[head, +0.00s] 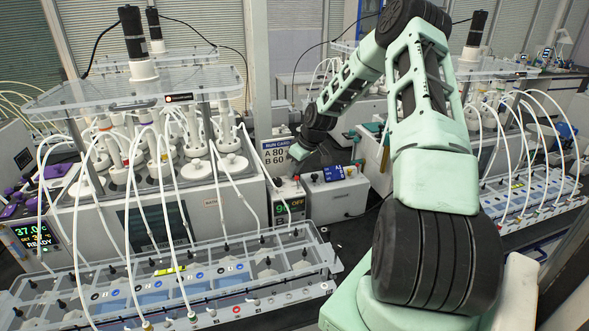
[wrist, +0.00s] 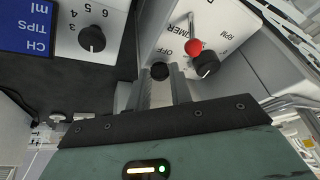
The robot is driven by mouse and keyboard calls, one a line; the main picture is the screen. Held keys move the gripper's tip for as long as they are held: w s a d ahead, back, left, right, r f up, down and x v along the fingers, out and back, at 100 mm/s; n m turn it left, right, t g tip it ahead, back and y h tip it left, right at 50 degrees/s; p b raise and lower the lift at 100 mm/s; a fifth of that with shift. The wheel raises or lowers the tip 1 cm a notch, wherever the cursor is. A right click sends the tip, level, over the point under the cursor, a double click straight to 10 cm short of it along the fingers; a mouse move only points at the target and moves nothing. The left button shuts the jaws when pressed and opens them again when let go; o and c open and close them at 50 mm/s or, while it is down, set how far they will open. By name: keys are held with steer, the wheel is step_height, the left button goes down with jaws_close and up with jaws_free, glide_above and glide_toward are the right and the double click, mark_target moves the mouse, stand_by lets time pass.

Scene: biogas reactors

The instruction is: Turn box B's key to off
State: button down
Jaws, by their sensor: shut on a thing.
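In the wrist view a light grey control box (wrist: 222,22) has a black knob (wrist: 160,71) beside the printed word OFF, a lever with a red ball (wrist: 193,46) and a second black knob (wrist: 206,65) near the letters RPM. My gripper (wrist: 164,82) has its two grey fingers shut on the black knob near OFF. The fingers hide part of this knob, so I cannot tell its exact angle. I see no letter B on this box. In the head view my gripper's fingertips are not clear behind the grey boxes.
A box with a blue panel (wrist: 25,25) and a numbered dial (wrist: 91,38) stands at left in the wrist view. In the head view a run card (head: 277,157) reads A 80, B 60. A box with a green display (head: 291,207) stands beside tube-filled reactors.

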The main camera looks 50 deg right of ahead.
steer(key=n, duration=0.2)
steer(key=n+y, duration=0.1)
steer(key=n+g+y, duration=0.1)
steer(key=n, duration=0.1)
steer(key=shift+w+d+n, duration=0.1)
steer(key=shift+d+n, duration=0.2)
stand_by(0.5)
steer(key=c, duration=1.3)
jaws_free()
steer(key=shift+o, duration=0.2)
steer(key=shift+r, duration=0.2)
